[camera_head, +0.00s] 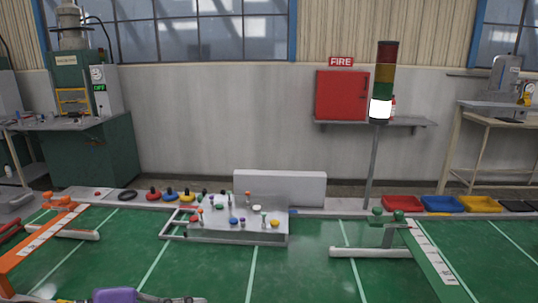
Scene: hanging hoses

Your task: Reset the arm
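Neither of my grippers, nor any arm part that I can make out for sure, shows in the head view. The green work surface (210,272) spreads across the lower part of the picture. A grey panel block (240,238) with several coloured knobs and pegs stands at its back middle. An orange bar (38,246) runs along the left side, and a green bar (432,262) with a white label runs along the right. A purple item (114,295) with a grey length beside it is cut off by the bottom edge.
A signal tower (383,82) with its white lamp lit rises behind the surface. Red (402,203), blue (441,204) and yellow (481,204) trays sit at the back right. A white beam (371,252) lies at the right. The front middle of the surface looks clear.

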